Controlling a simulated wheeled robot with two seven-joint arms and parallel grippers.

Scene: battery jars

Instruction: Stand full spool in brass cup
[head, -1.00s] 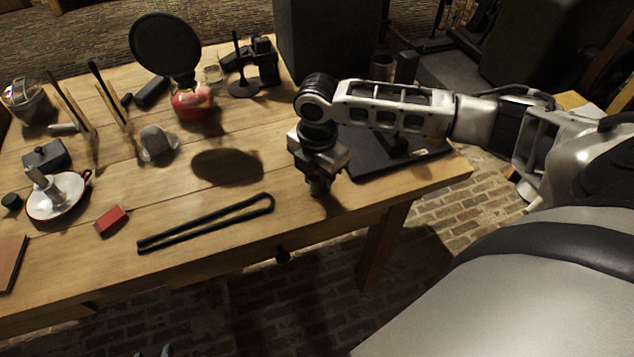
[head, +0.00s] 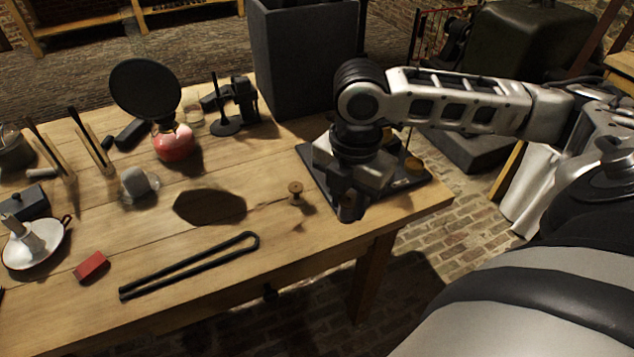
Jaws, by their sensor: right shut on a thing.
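My right gripper (head: 349,212) points down over the front left part of a dark flat tray (head: 408,183) at the table's right end. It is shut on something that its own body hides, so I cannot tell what. A small brown spool (head: 296,192) with a thin middle stands upright on the table, just left of the gripper and apart from it. A brass-coloured round piece (head: 413,164) shows on the tray behind my wrist. I cannot tell whether it is the brass cup. My left gripper is out of view.
A black hairpin-shaped bar (head: 190,265) lies at the front, with a red block (head: 91,266) to its left. A red lamp (head: 173,143) with a dark disc, a black stand (head: 226,122) and a tall dark box (head: 305,60) are farther back. The table's right edge is close.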

